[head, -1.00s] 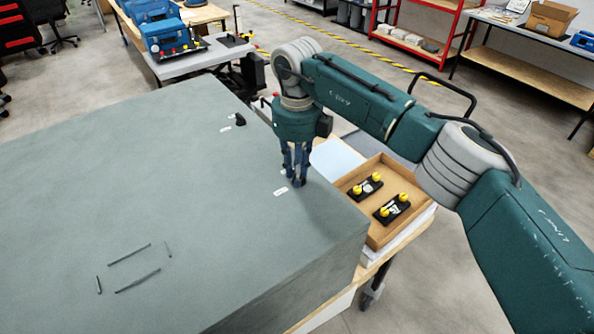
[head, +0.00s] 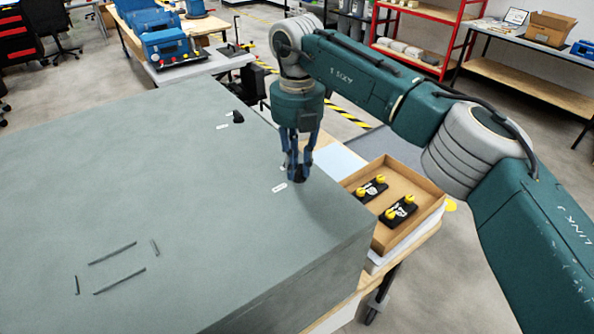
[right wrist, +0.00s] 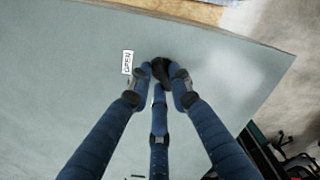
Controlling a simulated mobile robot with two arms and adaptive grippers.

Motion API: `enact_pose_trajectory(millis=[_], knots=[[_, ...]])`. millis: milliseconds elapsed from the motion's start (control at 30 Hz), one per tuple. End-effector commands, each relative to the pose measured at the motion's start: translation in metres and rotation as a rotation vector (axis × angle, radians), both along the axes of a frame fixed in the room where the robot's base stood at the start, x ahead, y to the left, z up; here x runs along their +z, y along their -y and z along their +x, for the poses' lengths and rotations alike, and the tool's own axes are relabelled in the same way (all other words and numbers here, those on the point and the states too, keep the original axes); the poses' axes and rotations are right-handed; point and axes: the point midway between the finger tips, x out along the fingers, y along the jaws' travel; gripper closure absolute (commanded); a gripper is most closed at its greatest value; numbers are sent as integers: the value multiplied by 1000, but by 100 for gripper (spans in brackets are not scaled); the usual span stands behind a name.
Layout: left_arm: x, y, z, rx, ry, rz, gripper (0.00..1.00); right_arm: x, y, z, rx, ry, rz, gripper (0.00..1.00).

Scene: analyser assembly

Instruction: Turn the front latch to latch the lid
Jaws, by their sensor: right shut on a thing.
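The grey lid (head: 150,170) fills the left and middle of the head view. My right gripper (head: 299,176) points down at the lid's right edge, beside a small white label (head: 280,188). In the right wrist view my gripper (right wrist: 163,80) has its three blue fingers shut around a dark knob, the front latch (right wrist: 161,68). The fingers hide part of it, so its exact angle cannot be told. A label reading OPEN (right wrist: 127,62) lies just left of the knob. A second black latch (head: 238,117) sits farther back on the same edge. My left gripper is not in view.
A wooden tray (head: 418,203) holding black plates with yellow knobs stands right of the lid. Blue devices (head: 170,47) stand on a table at the back left. A red shelf (head: 450,40) stands at the back. The lid top is mostly clear.

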Motion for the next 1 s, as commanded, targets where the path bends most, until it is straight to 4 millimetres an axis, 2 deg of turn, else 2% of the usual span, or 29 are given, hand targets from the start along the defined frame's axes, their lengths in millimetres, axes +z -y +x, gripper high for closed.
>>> enact_pose_trajectory(millis=[100,600,1000], knots=[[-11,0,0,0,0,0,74,-2,0,1,-110,2,0,100],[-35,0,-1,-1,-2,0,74,-1,0,3,-537,2,2,100],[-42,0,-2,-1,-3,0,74,1,1,4,-702,3,2,100]])
